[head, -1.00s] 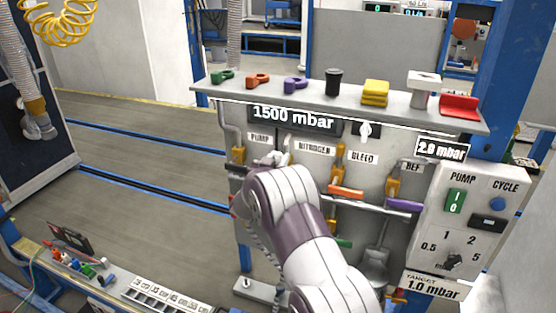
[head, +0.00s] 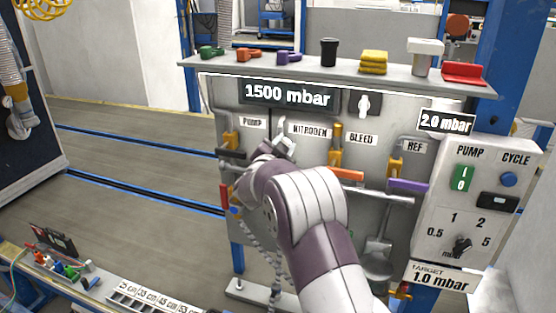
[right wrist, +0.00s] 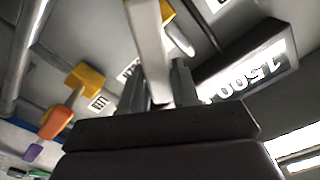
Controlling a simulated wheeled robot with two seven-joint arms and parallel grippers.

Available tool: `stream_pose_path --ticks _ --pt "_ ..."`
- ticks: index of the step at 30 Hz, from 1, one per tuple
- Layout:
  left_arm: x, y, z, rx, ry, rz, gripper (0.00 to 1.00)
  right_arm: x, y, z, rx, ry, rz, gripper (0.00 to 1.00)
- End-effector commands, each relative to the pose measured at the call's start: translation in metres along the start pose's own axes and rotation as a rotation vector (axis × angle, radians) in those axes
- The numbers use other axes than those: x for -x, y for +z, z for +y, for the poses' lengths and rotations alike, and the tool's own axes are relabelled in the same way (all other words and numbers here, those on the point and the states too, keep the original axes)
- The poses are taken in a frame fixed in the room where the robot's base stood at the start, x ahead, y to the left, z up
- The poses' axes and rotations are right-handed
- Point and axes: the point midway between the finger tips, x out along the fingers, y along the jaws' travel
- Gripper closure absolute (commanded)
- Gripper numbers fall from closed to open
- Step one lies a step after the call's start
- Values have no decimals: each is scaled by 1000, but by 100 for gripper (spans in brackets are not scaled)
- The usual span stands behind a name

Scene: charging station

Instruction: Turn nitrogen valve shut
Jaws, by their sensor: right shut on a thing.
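The nitrogen valve sits under the NITROGEN label (head: 311,131) on the grey panel. In the head view my gripper and arm cover its handle. My right gripper (head: 284,145) is at the panel just below and left of that label. In the right wrist view, my right gripper (right wrist: 158,92) is shut on a pale lever handle (right wrist: 148,42), which runs between the fingers. A yellow valve body (right wrist: 167,11) shows beside the handle's upper end. I take this lever for the nitrogen handle. My left gripper is not in view.
The orange bleed handle (head: 346,174) and purple ref handle (head: 408,186) are to the right; the dark pump handle (head: 231,153) is to the left. A display (head: 288,94) reads 1500 mbar. A shelf (head: 220,65) with several items overhangs the panel. The control box (head: 485,215) stands right.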

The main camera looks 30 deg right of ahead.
Motion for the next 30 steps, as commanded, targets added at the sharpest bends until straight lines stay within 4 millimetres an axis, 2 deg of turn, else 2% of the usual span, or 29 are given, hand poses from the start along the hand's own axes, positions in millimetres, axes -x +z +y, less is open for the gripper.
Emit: stream_pose_path --ticks 1,15,24,30 --pt "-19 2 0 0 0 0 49 0 10 9 -40 2 -2 100" --pt "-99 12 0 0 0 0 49 0 17 35 -486 2 -3 100" --pt "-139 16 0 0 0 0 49 0 25 46 -747 2 -4 100" --pt "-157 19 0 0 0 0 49 0 29 50 -878 3 -3 100"
